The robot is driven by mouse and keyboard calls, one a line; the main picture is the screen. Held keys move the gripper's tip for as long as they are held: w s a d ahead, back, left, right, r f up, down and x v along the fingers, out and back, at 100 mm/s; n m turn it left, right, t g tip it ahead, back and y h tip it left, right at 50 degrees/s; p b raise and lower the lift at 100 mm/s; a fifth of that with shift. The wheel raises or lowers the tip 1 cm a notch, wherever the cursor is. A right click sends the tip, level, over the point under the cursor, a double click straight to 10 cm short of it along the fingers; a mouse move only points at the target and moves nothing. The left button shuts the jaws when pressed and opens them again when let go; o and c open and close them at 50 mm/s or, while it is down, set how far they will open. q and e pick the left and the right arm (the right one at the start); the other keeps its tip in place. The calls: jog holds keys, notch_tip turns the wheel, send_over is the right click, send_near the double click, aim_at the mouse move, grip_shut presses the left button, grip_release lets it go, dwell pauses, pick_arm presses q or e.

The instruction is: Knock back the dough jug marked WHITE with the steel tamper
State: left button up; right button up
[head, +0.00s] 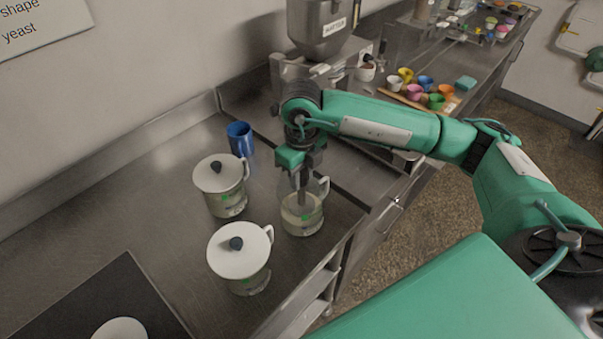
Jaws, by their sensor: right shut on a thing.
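My right gripper (302,165) points down and is shut on the steel tamper (302,196). The tamper reaches down into an open clear jug (292,226) with pale contents at its bottom. Its lower end is at or in the contents; I cannot tell how deep. Two more jugs stand to the left with white lids and dark knobs: one behind (228,204) and one in front (247,282). My left gripper is not in view.
A blue cup (240,138) stands behind the jugs. A dark mat (92,300) with a white round thing (120,330) lies at front left. A steel machine (322,28) stands behind my gripper. Several coloured cups (414,91) sit on a board farther right. The left counter is clear.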

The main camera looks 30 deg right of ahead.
jog(key=shift+f+b, duration=0.5)
jog(key=shift+f, duration=0.15)
jog(key=shift+r+p, duration=2.55)
jog(key=shift+r, duration=3)
